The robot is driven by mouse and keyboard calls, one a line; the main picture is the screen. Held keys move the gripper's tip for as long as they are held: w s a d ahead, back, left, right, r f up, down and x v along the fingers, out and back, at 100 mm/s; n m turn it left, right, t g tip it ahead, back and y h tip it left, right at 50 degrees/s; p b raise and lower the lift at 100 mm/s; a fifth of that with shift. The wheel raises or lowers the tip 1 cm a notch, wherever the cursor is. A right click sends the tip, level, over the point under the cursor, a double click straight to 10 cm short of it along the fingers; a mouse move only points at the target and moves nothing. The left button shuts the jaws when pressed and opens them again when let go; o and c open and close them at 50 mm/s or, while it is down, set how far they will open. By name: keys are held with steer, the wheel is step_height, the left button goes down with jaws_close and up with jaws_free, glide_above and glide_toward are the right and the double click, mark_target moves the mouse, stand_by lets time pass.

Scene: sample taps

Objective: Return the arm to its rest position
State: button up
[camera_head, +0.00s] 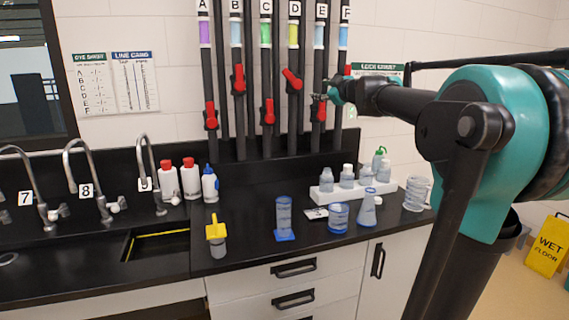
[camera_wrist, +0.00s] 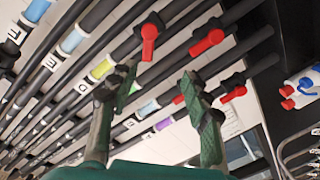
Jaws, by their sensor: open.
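My gripper (camera_head: 322,97) is raised in front of the wall pipes at the right of the head view, near the red tap handle on pipe E (camera_head: 318,112). Its exact gap to that handle cannot be told. In the wrist view the two fingers of my gripper (camera_wrist: 157,89) stand wide apart with nothing between them. A red handle (camera_wrist: 149,42) shows beyond the fingers. My arm reaches in from the right, bent, and hides part of pipe F.
Pipes A to F rise behind the black counter (camera_head: 240,258). On it stand a white bottle rack (camera_head: 328,196), a blue cylinder (camera_head: 284,213), a beaker (camera_head: 338,217), a flask (camera_head: 366,212) and a yellow-topped jar (camera_head: 217,240). Sink faucets (camera_head: 85,180) are left. A yellow floor sign (camera_head: 547,245) stands right.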

steer(key=s+f+m+g+h, duration=0.1)
steer(key=s+f+m+g, duration=0.1)
steer(key=s+f, duration=0.6)
steer(key=s+f+m+g, duration=0.2)
steer(key=s+f, duration=0.7)
steer(key=f, duration=1)
steer(key=s+a+f+m+g+h, duration=0.1)
steer(key=s+f+m+g, duration=0.2)
steer(key=s+f, duration=0.6)
steer(key=shift+s+a+f+g+h, duration=0.15)
steer(key=shift+f+g, duration=0.4)
steer(key=shift+f, duration=0.7)
steer(key=shift+s+d+f+g+h, duration=0.15)
steer(key=shift+f+g, duration=0.4)
steer(key=shift+f, duration=0.65)
steer(key=s+d+f+m+g+h, duration=0.2)
steer(key=s+d+f+m+h, duration=0.2)
steer(key=s+d+f, duration=0.3)
steer(key=s+f+m, duration=0.1)
steer(key=s+f, duration=0.3)
steer(key=s, duration=0.2)
steer(key=shift+s+f+m+g, duration=0.3)
steer(key=shift+f+g, duration=0.05)
steer(key=shift+g, duration=0.05)
